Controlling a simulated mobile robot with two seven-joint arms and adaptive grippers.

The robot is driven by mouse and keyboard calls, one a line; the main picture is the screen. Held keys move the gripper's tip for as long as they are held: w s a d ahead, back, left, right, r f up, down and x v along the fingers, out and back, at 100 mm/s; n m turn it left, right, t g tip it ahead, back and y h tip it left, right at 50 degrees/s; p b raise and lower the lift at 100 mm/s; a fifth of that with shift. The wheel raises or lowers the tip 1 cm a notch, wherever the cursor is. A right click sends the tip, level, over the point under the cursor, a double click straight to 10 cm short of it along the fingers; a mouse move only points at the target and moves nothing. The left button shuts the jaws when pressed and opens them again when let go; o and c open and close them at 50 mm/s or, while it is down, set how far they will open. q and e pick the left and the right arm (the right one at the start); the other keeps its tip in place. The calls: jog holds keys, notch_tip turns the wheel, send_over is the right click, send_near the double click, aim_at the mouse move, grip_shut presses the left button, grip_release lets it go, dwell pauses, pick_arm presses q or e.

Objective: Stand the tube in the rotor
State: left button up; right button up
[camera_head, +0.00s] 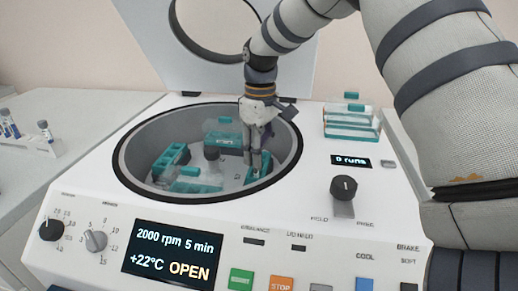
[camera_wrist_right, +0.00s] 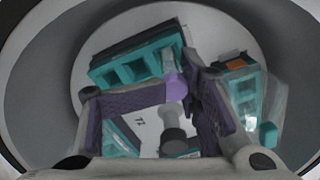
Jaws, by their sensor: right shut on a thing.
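My right gripper (camera_head: 256,166) reaches down into the open centrifuge bowl, at the right side of the rotor. In the wrist view its purple-padded fingers (camera_wrist_right: 178,84) are shut on a small tube with a lilac part (camera_wrist_right: 173,87). The tube's lower end is hard to make out, and in the head view the fingers hide it. The rotor carries teal buckets, one at the left (camera_head: 168,160), one at the back (camera_head: 222,137) and one by my fingertips (camera_head: 262,170). I cannot tell whether the tube is inside a bucket slot. My left gripper is not in view.
The grey rotor hub (camera_head: 211,154) stands in the middle. The bowl's rim (camera_head: 122,165) surrounds my gripper. The raised lid (camera_head: 160,60) stands behind. A clear-and-teal holder (camera_head: 351,124) sits at the right on top. A rack with tubes (camera_head: 30,146) stands on the left bench.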

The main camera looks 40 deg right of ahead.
jog(key=o, duration=1.2)
notch_tip(320, 180, up, 12)
jog(key=shift+d, duration=0.15)
jog(key=shift+f, duration=0.1)
dwell(0.4)
